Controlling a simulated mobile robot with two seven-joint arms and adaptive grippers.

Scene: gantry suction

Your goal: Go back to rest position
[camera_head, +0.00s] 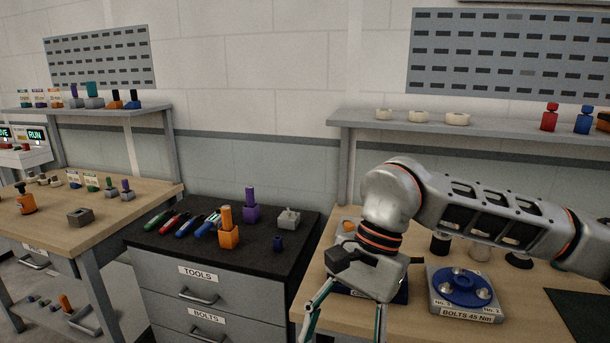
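My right arm comes in from the right over the right-hand wooden bench (410,328). Its gripper (342,328) points down near the front left of that bench. The two fingers are spread apart with nothing seen between them, and their tips run to or past the bottom edge of the picture. My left gripper is not in view.
A grey block with a blue flange (460,283) sits right of my gripper, and dark cups stand behind it. A black-topped drawer cabinet (185,260) with tools and colored blocks stands left. Another bench (145,195) is further left. A shelf (480,126) hangs behind my arm.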

